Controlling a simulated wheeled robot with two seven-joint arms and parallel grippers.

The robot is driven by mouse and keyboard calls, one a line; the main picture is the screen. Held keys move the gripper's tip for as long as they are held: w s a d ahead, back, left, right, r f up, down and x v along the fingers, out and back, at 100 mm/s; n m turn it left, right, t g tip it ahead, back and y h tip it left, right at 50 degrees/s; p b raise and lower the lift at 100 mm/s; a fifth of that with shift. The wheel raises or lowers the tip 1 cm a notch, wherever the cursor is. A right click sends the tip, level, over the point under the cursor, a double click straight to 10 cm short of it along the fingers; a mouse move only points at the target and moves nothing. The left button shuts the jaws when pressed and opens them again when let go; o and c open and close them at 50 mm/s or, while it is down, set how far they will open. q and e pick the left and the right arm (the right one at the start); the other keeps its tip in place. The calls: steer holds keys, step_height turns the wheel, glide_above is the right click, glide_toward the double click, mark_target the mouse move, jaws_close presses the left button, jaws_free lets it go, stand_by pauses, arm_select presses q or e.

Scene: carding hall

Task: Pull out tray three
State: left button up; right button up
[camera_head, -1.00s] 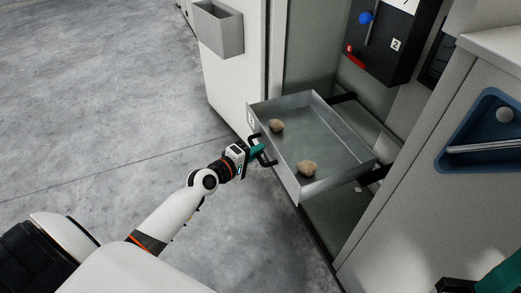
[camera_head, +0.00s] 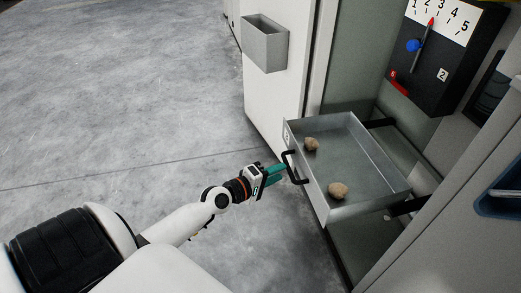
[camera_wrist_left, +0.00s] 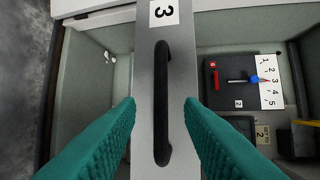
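Tray three, a grey metal tray (camera_head: 362,160), stands well out of the cabinet on dark rails. Its front panel (camera_wrist_left: 180,62) carries a white label (camera_wrist_left: 164,12) with a 3. A black bar handle (camera_head: 292,166) is on that front; it also shows upright in the left wrist view (camera_wrist_left: 161,140). Two brown lumps (camera_head: 338,190) (camera_head: 312,144) lie in the tray. My left gripper (camera_head: 276,174) is open just in front of the handle. In the left wrist view its teal fingers (camera_wrist_left: 160,105) are apart on either side of the handle, with gaps. My right gripper is out of view.
A black panel (camera_head: 443,50) with numbers, a blue knob (camera_head: 413,45) and a red tag (camera_head: 399,82) is inside the cabinet. A grey box (camera_head: 264,46) hangs on the white door (camera_head: 272,98). The concrete floor (camera_head: 110,100) at the left is clear.

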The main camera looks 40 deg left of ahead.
arm_select(q)
steer(key=v, duration=0.7)
steer(key=shift+b, duration=0.3)
steer(key=shift+s, duration=0.1)
